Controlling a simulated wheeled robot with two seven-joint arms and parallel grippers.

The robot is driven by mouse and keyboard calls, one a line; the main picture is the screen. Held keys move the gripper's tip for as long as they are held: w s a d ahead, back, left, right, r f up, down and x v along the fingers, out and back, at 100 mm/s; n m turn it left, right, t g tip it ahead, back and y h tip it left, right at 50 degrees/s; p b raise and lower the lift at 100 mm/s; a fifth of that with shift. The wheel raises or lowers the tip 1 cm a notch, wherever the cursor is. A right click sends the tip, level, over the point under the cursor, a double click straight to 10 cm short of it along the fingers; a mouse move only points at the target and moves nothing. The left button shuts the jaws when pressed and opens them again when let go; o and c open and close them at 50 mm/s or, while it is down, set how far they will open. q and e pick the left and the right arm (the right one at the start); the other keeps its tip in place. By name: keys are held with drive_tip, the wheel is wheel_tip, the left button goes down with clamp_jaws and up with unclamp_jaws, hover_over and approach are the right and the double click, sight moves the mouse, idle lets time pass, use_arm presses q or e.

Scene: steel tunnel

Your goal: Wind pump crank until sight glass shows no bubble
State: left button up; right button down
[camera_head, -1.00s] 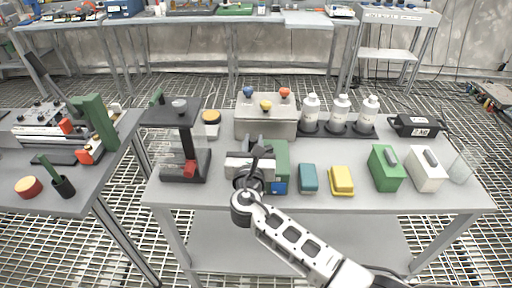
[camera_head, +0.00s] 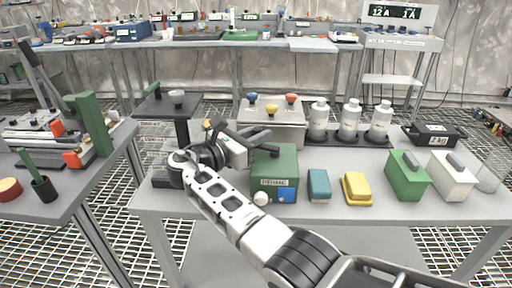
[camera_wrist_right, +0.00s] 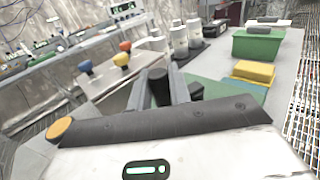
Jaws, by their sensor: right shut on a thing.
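The pump is a green box (camera_head: 274,168) with a label on its front, on the middle table. A small blue window (camera_head: 285,195), which looks like the sight glass, is low on its front beside a white round knob (camera_head: 261,198). The window is too small to tell whether a bubble shows. My right gripper (camera_head: 254,137) is at the pump's upper left. In the right wrist view its fingers (camera_wrist_right: 168,88) are shut on a dark upright grip (camera_wrist_right: 158,86), seemingly the crank handle. The crank arm is mostly hidden by my gripper. My left gripper is not in view.
A grey box with blue, yellow and orange knobs (camera_head: 283,128) stands behind the pump. White bottles (camera_head: 350,122) are to its right. Teal (camera_head: 319,184) and yellow (camera_head: 356,188) blocks lie right of the pump. A dark stand (camera_head: 168,106) is close left of my wrist.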

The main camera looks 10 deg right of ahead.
sight(258, 128)
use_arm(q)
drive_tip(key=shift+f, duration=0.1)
use_arm(e)
drive_tip(key=shift+w+d+r+m+g, duration=0.1)
drive_tip(key=shift+r+m+g, duration=0.05)
drive_tip(key=shift+m+g, duration=0.2)
drive_tip(key=c, duration=1.3)
unclamp_jaws()
drive_tip(key=shift+c, duration=0.2)
drive_tip(key=shift+r, duration=0.35)
wheel_tip(258, 128, up, 3)
drive_tip(key=shift+f, duration=0.1)
use_arm(q)
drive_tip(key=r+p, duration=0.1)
drive_tip(key=p, duration=0.1)
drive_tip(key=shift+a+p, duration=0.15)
drive_tip(key=shift+p, duration=0.15)
use_arm(e)
drive_tip(key=s+a+r, duration=0.3)
drive_tip(key=s+r, duration=0.6)
drive_tip(key=s, duration=0.4)
drive_tip(key=shift+s+r, duration=0.2)
drive_tip(key=shift+s, duration=0.15)
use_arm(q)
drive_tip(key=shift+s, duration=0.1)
